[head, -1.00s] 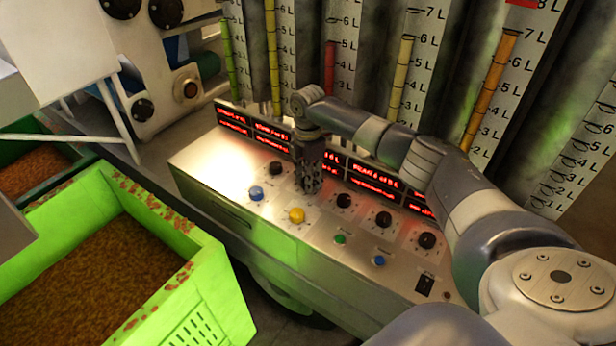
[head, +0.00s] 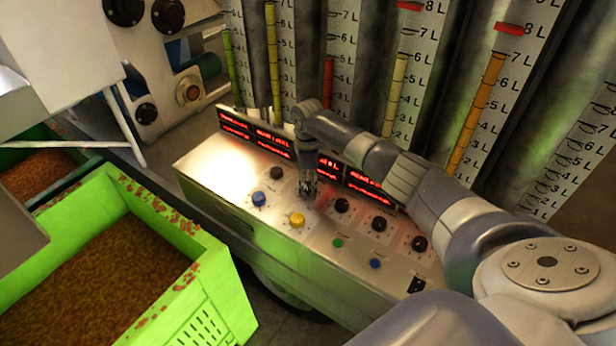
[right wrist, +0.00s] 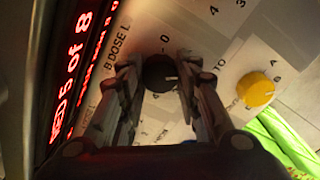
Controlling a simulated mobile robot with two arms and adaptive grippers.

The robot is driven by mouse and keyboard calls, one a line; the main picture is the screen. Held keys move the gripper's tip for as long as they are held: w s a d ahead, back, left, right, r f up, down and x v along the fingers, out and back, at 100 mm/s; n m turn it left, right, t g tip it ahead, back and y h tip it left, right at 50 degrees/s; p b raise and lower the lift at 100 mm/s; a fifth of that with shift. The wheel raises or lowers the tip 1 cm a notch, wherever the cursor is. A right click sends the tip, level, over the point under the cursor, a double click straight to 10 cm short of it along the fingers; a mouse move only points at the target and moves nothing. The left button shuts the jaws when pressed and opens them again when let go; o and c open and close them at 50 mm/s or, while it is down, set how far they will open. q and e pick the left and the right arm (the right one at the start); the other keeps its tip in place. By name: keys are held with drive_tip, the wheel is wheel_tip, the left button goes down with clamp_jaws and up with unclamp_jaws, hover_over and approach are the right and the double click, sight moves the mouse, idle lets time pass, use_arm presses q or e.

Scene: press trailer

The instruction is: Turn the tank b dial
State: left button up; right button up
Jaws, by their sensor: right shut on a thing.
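The tank B dial (right wrist: 158,72) is a black round knob beside the label "B DOSE L" on the panel, with a number scale around it. My right gripper (right wrist: 160,78) reaches down with one finger on each side of the dial and is shut on it. In the head view my right gripper (head: 308,190) stands at the panel in the row of black dials and hides the tank B dial. My left gripper is not in view.
The metal control panel (head: 225,165) also carries several black dials, a blue knob (head: 259,199) and a yellow knob (head: 297,220) close to the gripper. Red displays (head: 272,140) and level tubes stand behind. A green crate (head: 215,262) stands at the left front.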

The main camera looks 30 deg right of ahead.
sight(308, 186)
drive_tip(key=m+p, duration=0.2)
drive_tip(key=m, duration=0.1)
drive_tip(key=m+p, duration=0.1)
drive_tip(key=m, duration=0.2)
drive_tip(key=shift+a+r+p, duration=0.1)
drive_tip(key=shift+r+p, duration=0.1)
drive_tip(key=shift+p, duration=0.15)
drive_tip(key=shift+w+f+m+p, duration=0.1)
drive_tip(key=shift+m+p, duration=0.8)
drive_tip(key=shift+m, duration=1.6)
drive_tip(key=o, duration=1.1)
wheel_tip(308, 186, up, 12)
drive_tip(key=shift+f, duration=0.1)
